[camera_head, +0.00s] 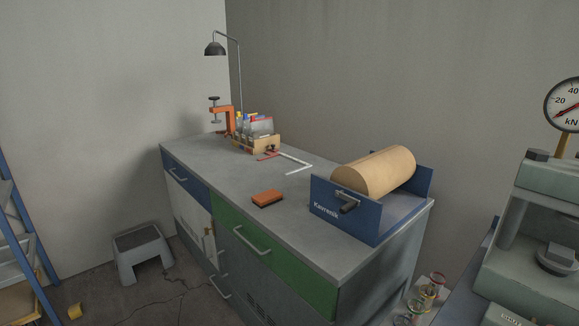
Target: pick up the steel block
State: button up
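I cannot make out any block that looks like bare steel in the head view. A small flat orange-brown block (267,198) lies on the grey bench top (235,185), near its front edge and left of the blue roll holder. Its material cannot be told from here. My gripper is not in view.
The blue holder (335,209) bears a big brown roll (375,173). Behind are an orange clamp (229,121), a wooden organizer (265,146), a white square (299,162) and a lamp (215,49). A press (535,236) stands right, a stool (139,239) left. The bench around the block is clear.

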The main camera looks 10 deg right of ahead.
aim_at(555, 252)
jog(key=k+j+z, duration=0.1)
jog(key=z, duration=0.25)
jog(key=k+j+z, duration=0.15)
jog(key=z, duration=0.25)
jog(key=k+j+z, duration=0.1)
jog(key=z, duration=0.25)
jog(key=i+j+z, duration=0.25)
jog(key=j, duration=0.4)
jog(key=j+z, duration=0.25)
jog(key=j, duration=0.4)
jog(key=i+j+z, duration=0.35)
jog(key=j, duration=0.3)
jog(key=i+j+z, duration=0.15)
jog(key=j, duration=0.15)
